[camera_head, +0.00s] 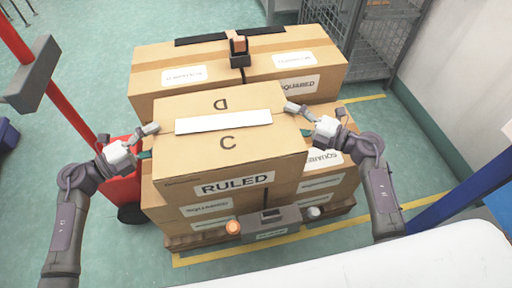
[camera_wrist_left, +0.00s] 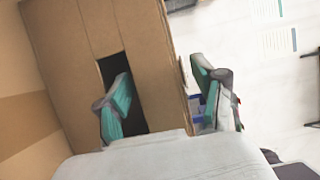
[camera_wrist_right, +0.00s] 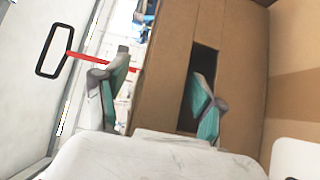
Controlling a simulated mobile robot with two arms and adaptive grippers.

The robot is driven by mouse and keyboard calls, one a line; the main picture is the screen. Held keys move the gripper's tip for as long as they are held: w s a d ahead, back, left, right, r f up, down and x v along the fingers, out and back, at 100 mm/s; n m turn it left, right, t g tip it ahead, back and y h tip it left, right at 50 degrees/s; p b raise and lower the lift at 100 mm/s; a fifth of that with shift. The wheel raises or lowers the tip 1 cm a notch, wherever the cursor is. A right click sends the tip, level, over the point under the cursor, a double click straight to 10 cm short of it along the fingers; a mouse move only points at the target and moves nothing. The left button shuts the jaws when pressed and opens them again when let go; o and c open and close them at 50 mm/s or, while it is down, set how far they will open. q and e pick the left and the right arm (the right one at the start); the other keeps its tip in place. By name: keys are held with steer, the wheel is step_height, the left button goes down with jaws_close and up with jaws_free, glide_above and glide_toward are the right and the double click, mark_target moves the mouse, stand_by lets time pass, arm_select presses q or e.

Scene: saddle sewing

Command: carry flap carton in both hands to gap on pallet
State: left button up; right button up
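The flap carton (camera_head: 275,150), marked RULED with D and C and a white strip on top, is upright above the front of the stacked cartons. I cannot tell whether it rests on them. My left gripper (camera_head: 145,142) is at its left side, my right gripper (camera_head: 299,119) at its right side. In each wrist view, one finger is at a dark hand slot in the carton wall and the other is beyond the wall's edge. The left (camera_wrist_left: 163,98) and right (camera_wrist_right: 155,97) fingers are spread apart. The pallet (camera_head: 180,242) shows below; the gap is not visible.
A long strapped carton (camera_head: 148,82) lies behind. SQUARED cartons (camera_head: 190,212) are below, with a strap buckle unit (camera_head: 270,222) in front. A red hand truck (camera_head: 120,187) stands left, a wire cage (camera_head: 375,40) at the back right. Yellow floor lines (camera_head: 420,203) edge the pallet.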

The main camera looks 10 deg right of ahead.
steer(key=shift+d, duration=0.15)
arm_select(q)
steer(key=v, duration=1.2)
arm_select(e)
steer(key=v, duration=0.7)
steer(key=shift+s+d, duration=0.1)
